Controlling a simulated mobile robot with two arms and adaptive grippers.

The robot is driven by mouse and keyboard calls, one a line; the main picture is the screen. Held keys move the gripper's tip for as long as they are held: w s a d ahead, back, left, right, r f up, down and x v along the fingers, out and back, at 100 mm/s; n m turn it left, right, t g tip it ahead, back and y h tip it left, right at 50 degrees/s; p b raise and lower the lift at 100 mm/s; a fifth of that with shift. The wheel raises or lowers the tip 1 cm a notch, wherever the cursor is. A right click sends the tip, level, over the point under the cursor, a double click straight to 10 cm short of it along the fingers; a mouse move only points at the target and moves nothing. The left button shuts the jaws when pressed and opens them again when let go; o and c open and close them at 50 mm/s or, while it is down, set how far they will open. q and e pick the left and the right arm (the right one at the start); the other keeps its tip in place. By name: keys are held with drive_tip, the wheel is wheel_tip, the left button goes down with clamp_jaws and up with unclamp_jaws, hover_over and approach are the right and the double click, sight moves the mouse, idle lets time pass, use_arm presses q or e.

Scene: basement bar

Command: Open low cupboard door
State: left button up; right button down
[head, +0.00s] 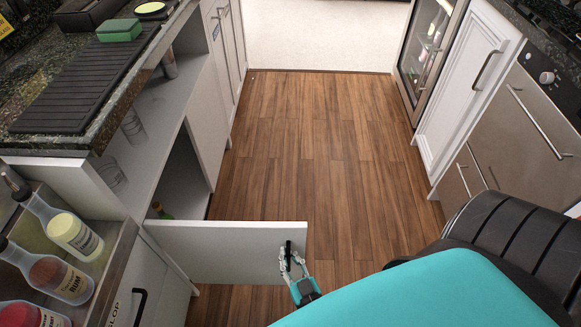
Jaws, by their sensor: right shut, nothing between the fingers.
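The low cupboard door (215,245) is a white panel that stands open, sticking out from the left counter into the aisle. Its dark handle (288,250) is near the free end at the right. My right gripper (290,262) is at the handle, with its fingers shut and nothing held between them. Whether the fingers touch the handle is too small to tell. Behind the door, the cupboard opening (185,185) shows a dim inside with part of a green bottle (161,211). The lower inside is hidden by the door. My left gripper is not in view.
The left counter (95,125) has an open shelf with glasses. A rack of bottles (75,236) stands at the front left. White cabinets (468,85) and a steel appliance (520,130) line the right. The wooden floor (310,150) beyond the door is clear.

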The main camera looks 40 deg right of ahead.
drive_tip(key=shift+s+a, duration=0.25)
drive_tip(key=shift+s, duration=0.2)
drive_tip(key=c, duration=2.1)
unclamp_jaws()
drive_tip(key=o, duration=0.7)
drive_tip(key=s, duration=0.4)
drive_tip(key=s+a, duration=0.1)
drive_tip(key=s, duration=0.3)
drive_tip(key=s+a, duration=0.1)
drive_tip(key=s, duration=0.3)
drive_tip(key=shift+w, duration=0.1)
